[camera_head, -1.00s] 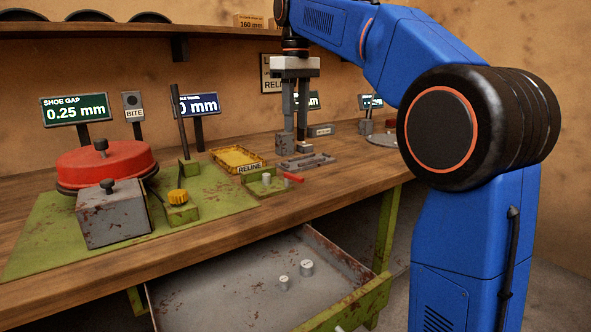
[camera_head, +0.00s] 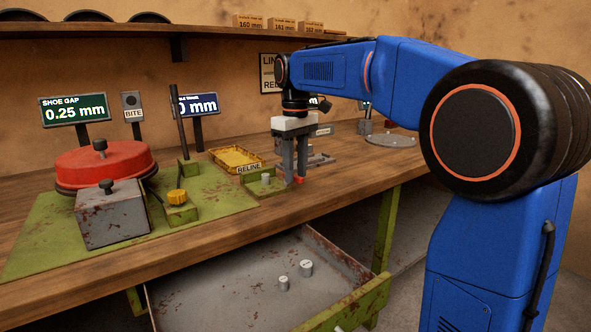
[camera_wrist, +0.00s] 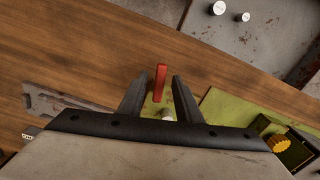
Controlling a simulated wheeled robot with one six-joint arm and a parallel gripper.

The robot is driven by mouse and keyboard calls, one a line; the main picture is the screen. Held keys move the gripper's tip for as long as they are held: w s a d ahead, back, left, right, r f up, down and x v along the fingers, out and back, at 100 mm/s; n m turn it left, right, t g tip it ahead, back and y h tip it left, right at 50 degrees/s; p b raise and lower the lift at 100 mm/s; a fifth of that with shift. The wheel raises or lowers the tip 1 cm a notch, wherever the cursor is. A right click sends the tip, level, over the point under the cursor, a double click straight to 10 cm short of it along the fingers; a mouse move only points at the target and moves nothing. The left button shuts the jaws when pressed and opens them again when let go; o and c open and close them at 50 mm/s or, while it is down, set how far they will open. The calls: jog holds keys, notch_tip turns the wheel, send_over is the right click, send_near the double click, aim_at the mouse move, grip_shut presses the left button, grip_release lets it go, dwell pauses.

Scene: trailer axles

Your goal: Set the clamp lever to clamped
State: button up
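The clamp lever is a red bar (camera_wrist: 160,82) in the wrist view, lying between and just beyond the two finger tips. In the head view only a bit of its red end (camera_head: 300,180) shows, beside the fingers. Its light grey pivot post (camera_head: 266,179) stands on a green base to the left of my gripper, and it is partly hidden in the wrist view (camera_wrist: 168,116). My gripper (camera_head: 295,182) points down over the lever with its fingers apart and nothing visibly held. Whether a finger touches the lever cannot be told.
A yellow RELINE tray (camera_head: 237,158) sits behind and left. A red drum (camera_head: 105,165) and grey block (camera_head: 112,215) stand on the green mat. A grey tool (camera_head: 318,160) lies behind my gripper.

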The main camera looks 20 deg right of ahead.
jog(key=shift+c, duration=0.3)
grip_shut()
jog(key=shift+s+a+m, duration=0.1)
jog(key=shift+a+m, duration=0.1)
jog(key=shift+m, duration=0.5)
jog(key=shift+s+a+m, duration=0.1)
jog(key=shift+a+m, duration=0.1)
jog(key=shift+m, duration=0.5)
jog(key=shift+o, duration=0.3)
grip_release()
notch_tip(320, 180, up, 17)
jog(key=shift+r, duration=0.2)
